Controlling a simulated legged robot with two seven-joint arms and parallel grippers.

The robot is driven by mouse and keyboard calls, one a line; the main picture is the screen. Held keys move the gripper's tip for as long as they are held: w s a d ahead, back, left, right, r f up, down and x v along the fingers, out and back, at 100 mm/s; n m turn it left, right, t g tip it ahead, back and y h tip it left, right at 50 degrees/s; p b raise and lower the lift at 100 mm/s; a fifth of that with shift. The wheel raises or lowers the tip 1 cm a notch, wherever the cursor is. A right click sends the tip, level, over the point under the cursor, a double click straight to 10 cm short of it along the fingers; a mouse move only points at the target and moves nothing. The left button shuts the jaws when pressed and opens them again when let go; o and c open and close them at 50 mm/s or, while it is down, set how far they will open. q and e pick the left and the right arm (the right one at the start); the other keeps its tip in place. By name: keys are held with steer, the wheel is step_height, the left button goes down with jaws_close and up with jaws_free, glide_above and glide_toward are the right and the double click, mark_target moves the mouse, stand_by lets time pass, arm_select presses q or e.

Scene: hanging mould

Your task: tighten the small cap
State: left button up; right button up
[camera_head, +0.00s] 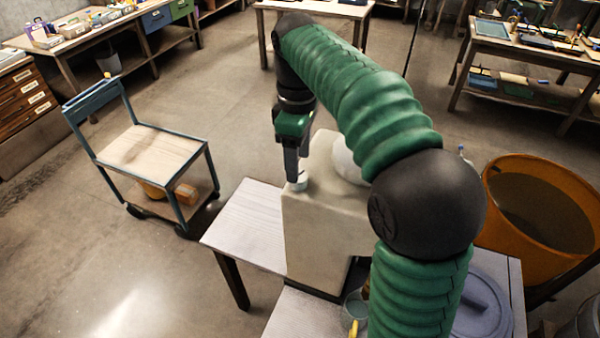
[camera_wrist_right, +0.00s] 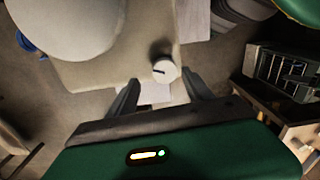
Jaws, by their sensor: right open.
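The small cap (camera_head: 298,183) is a short white cylinder on the top of the pale beige mould block (camera_head: 322,225), near its left edge. In the right wrist view the cap (camera_wrist_right: 166,70) shows a dark mark on its face and stands out from the mould (camera_wrist_right: 105,76). My right gripper (camera_head: 296,176) points down at the cap. In the wrist view its two fingers (camera_wrist_right: 160,80) are apart, with the cap just beyond and between their tips; I cannot tell whether they touch it. My left gripper is not in view.
A large white rounded part (camera_head: 346,160) sits on the mould, partly behind my right arm. The mould stands by a pale table (camera_head: 245,225). An orange tub (camera_head: 500,225) is at the right, a wheeled cart (camera_head: 150,150) at the left. Floor between is clear.

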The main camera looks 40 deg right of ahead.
mark_target(301, 172)
steer(key=shift+a+f, duration=0.45)
steer(key=shift+f, duration=0.15)
steer(key=shift+a+f, duration=0.4)
steer(key=shift+f, duration=0.2)
steer(key=shift+s+a+f, duration=0.15)
steer(key=shift+s+f, duration=0.05)
steer(key=shift+s, duration=0.15)
steer(key=shift+d+f, duration=0.25)
steer(key=shift+d, duration=0.5)
steer(key=shift+w+d+f, duration=0.15)
steer(key=shift+w+d, duration=0.05)
steer(key=shift+d, duration=0.25)
steer(key=c, duration=0.4)
steer(key=shift+s+a+r, duration=0.15)
steer(key=shift+a+r, duration=0.1)
steer(key=shift+a, duration=0.2)
steer(key=c, duration=0.5)
steer(key=shift+a, duration=0.2)
steer(key=shift+c, duration=1.2)
jaws_close()
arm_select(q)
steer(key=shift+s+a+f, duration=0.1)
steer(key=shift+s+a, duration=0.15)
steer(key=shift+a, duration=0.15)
arm_select(e)
steer(key=shift+d, duration=0.2)
